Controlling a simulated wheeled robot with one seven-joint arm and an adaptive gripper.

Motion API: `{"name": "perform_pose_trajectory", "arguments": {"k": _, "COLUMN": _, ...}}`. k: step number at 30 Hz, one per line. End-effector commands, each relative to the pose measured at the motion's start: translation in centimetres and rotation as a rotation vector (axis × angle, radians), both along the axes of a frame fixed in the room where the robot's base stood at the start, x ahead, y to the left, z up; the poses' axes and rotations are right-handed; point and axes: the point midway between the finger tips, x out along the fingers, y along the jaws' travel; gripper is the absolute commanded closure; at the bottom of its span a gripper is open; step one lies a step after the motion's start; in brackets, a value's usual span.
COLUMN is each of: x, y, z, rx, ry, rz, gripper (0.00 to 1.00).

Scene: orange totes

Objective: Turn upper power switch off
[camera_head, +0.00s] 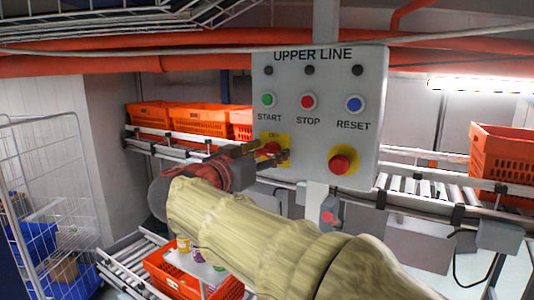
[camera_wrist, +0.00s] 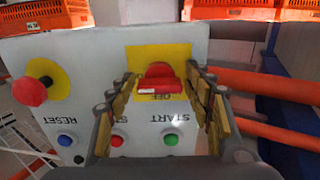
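The upper power switch is a red knob (camera_head: 270,149) on a yellow plate at the lower left of the grey UPPER LINE panel (camera_head: 322,128). In the wrist view, the panel is upside down and the red knob (camera_wrist: 159,78) sits centrally on its yellow plate (camera_wrist: 178,55). Its grip bar looks level, and an OFF label shows beside it. My gripper (camera_wrist: 161,80) is open, with one finger on each side of the knob and small gaps apparently left. In the head view, my gripper (camera_head: 279,155) reaches the plate from the left and partly covers it.
Green START (camera_head: 267,100), red STOP (camera_head: 308,102) and blue RESET (camera_head: 355,104) buttons lie above the switch. A red emergency button (camera_head: 340,164) stands out at the lower right. Orange totes (camera_head: 199,120) rest on conveyors behind. A wire cage (camera_head: 45,190) stands left.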

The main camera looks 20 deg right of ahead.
Motion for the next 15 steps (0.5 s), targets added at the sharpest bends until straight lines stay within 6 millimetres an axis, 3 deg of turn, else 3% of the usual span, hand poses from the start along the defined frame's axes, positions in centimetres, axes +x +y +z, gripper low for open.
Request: {"name": "perform_pose_trajectory", "arguments": {"k": 15, "x": -0.01, "y": 0.01, "z": 0.02, "rx": 0.000, "ry": 0.000, "rz": 0.000, "gripper": 0.80}}
